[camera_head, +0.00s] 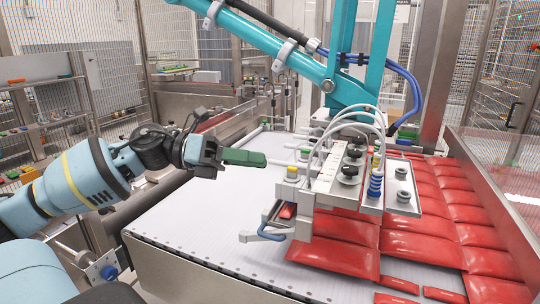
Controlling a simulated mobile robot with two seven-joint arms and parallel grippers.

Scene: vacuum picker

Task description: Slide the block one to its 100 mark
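The vacuum picker head (345,185) hangs over the conveyor, with a pale plate (328,172) on top that seems to carry a scale. Black knobs (348,171) sit along it. A small block with a yellow top (292,172) is at its left side, and a green-topped one (305,152) is behind that. I cannot tell which part is block one or read any mark. My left gripper (245,158), with green fingers, is left of the head, apart from it and touching nothing. Its fingers overlap in this view, so their opening is unclear. My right gripper is out of view.
Red pouches (425,245) cover the right side of the conveyor and lie under the head. The white belt (205,225) is bare on the left. A teal arm (270,45) and blue hose (405,80) stand above and behind the head. Mesh fencing surrounds the cell.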

